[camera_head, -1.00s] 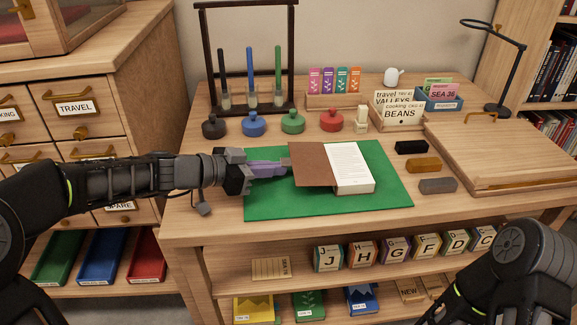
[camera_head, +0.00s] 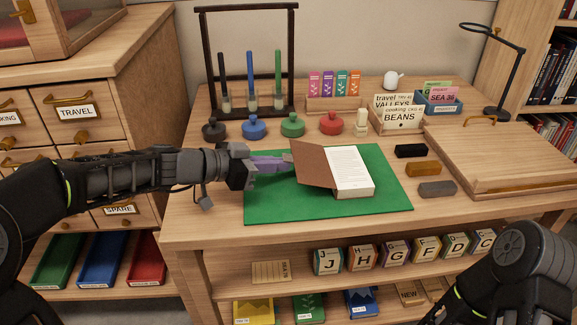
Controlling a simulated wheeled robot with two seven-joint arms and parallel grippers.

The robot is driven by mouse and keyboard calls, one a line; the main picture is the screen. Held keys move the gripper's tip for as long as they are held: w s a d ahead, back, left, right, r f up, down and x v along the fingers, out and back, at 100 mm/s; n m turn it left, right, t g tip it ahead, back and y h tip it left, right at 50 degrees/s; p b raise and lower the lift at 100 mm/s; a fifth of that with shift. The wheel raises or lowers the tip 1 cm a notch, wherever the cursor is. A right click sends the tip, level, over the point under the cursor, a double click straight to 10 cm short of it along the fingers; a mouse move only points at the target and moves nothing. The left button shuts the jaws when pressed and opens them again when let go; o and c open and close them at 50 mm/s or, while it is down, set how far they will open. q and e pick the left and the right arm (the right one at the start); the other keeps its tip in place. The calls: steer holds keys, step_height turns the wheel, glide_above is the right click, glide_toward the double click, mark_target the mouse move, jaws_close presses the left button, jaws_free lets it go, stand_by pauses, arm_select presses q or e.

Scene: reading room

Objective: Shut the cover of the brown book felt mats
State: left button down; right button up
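The brown book lies open on a green felt mat (camera_head: 390,190). Its brown cover (camera_head: 313,165) is tilted up on the left side, and its white page block (camera_head: 350,170) faces up on the right. My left gripper (camera_head: 286,163) reaches in from the left, with its purple fingers at the cover's left edge. The fingertips are partly hidden by the cover, so whether they touch or grip it is unclear. My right arm (camera_head: 510,275) shows at the lower right; its gripper is out of view.
Red, green, blue and black round-knobbed pieces (camera_head: 331,123) stand behind the mat. Black, orange and grey blocks (camera_head: 422,167) lie to its right, beside a wooden board (camera_head: 500,155). A dark frame (camera_head: 203,60) with brushes stands at the back. The mat's right part is clear.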

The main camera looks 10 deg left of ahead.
mark_target(292, 161)
arm_select(q)
steer(key=shift+r, duration=0.1)
steer(key=shift+w+d+r, duration=0.2)
steer(key=shift+d+r, duration=0.45)
steer(key=shift+r, duration=0.25)
steer(key=shift+d+r, duration=0.1)
steer(key=shift+w+d+r, duration=0.2)
steer(key=shift+d+r, duration=0.5)
steer(key=shift+d, duration=0.2)
steer(key=shift+w+d+r, duration=0.15)
steer(key=shift+d+r, duration=0.1)
steer(key=shift+d, duration=0.3)
steer(key=shift+w+d+r, duration=0.15)
steer(key=shift+d+r, duration=0.05)
steer(key=shift+d, duration=0.3)
